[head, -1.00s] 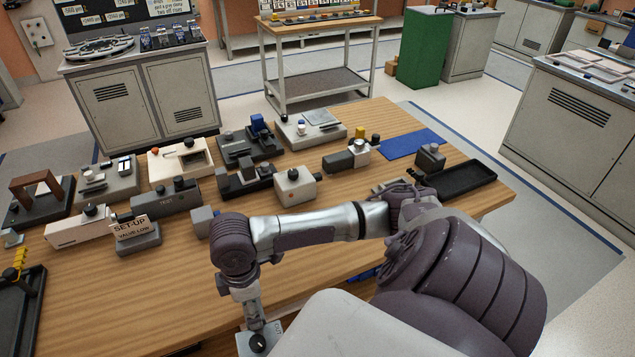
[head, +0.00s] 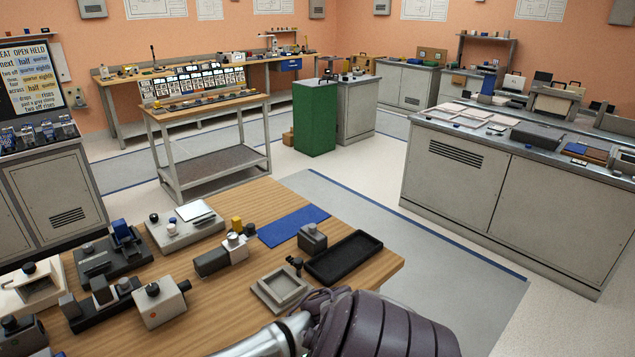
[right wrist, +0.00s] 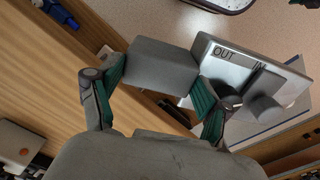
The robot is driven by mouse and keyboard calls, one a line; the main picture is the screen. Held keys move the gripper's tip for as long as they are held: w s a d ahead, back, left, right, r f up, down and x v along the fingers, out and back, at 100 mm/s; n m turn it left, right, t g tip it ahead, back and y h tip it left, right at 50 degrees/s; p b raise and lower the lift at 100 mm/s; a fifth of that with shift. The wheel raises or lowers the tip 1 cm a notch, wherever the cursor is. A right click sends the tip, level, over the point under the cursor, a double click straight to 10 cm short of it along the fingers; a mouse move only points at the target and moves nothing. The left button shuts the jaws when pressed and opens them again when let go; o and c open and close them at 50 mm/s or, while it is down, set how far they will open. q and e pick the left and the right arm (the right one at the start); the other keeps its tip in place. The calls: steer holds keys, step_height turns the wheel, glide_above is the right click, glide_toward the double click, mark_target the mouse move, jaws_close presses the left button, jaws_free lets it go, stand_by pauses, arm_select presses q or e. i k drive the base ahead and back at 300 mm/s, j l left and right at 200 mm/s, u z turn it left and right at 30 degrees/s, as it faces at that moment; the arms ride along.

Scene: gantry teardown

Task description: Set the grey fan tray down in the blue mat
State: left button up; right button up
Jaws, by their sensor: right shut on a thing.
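In the right wrist view my right gripper (right wrist: 157,80) is shut on a plain grey block (right wrist: 160,62), held between its teal-padded fingers. This block appears to be the grey fan tray; its underside is hidden. The blue mat (head: 293,226) lies flat and bare near the far right edge of the wooden table in the head view. The right gripper is outside the head view; only part of my arm shows at the bottom. My left gripper is in neither current view.
Next to the mat stand a dark grey knobbed block (head: 312,239) and a black tray (head: 345,257). A shallow grey square tray (head: 281,289) lies nearer. Several devices crowd the table's left. In the wrist view, a silver OUT/IN panel (right wrist: 228,60) is close to the held block.

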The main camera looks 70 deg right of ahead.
mark_target(291, 224)
steer(key=k+l, duration=0.15)
steer(key=l, duration=0.25)
steer(key=k+l, duration=0.1)
steer(key=l, duration=0.25)
steer(key=k+l, duration=0.15)
steer(key=l, duration=0.25)
steer(key=k+l+z, duration=0.1)
steer(key=l, duration=0.25)
steer(key=k+l, duration=0.15)
steer(key=l, duration=0.25)
steer(key=k+l, duration=0.15)
steer(key=l, duration=0.25)
steer(key=k+l, duration=0.1)
steer(key=l, duration=0.25)
